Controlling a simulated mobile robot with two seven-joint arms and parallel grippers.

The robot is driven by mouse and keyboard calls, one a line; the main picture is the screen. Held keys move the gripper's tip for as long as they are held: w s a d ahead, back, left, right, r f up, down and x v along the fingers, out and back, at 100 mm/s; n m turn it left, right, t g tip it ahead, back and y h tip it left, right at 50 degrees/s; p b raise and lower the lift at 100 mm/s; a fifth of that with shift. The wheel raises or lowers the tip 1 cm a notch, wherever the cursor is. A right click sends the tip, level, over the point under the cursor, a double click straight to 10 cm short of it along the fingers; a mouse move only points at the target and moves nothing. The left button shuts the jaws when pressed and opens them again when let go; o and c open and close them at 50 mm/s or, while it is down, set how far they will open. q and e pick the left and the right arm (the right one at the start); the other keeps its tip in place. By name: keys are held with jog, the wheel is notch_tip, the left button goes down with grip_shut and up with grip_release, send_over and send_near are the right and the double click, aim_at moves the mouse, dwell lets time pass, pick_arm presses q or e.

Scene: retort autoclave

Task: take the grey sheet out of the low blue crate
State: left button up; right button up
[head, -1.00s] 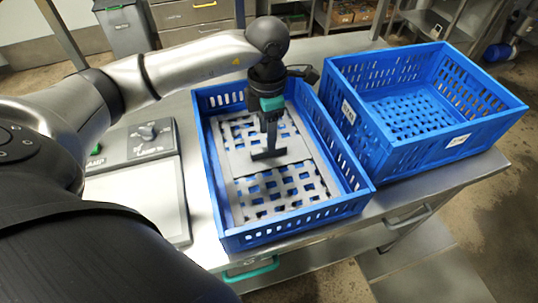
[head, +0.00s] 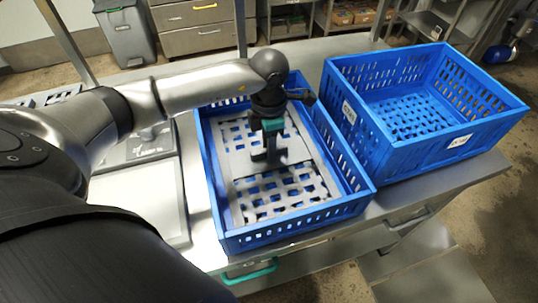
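The grey sheet (head: 290,195) is a flat panel with rows of square holes and a plain band across its middle. It is inside the low blue crate (head: 294,231), within its walls. My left gripper (head: 268,158) points down into this crate, with its fingertips at the sheet's plain middle band. The fingers hide the spot where they meet the sheet, so I cannot tell whether they are shut on it. My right gripper is not in view.
A taller blue crate (head: 447,148) stands empty close to the right of the low one. A flat grey device (head: 142,200) with a knob lies on the steel table to the left. The table (head: 475,178) has a drawer handle at its front. A grey bin (head: 126,36) stands behind.

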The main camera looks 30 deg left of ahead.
pick_arm(q)
grip_shut()
dwell(1.0)
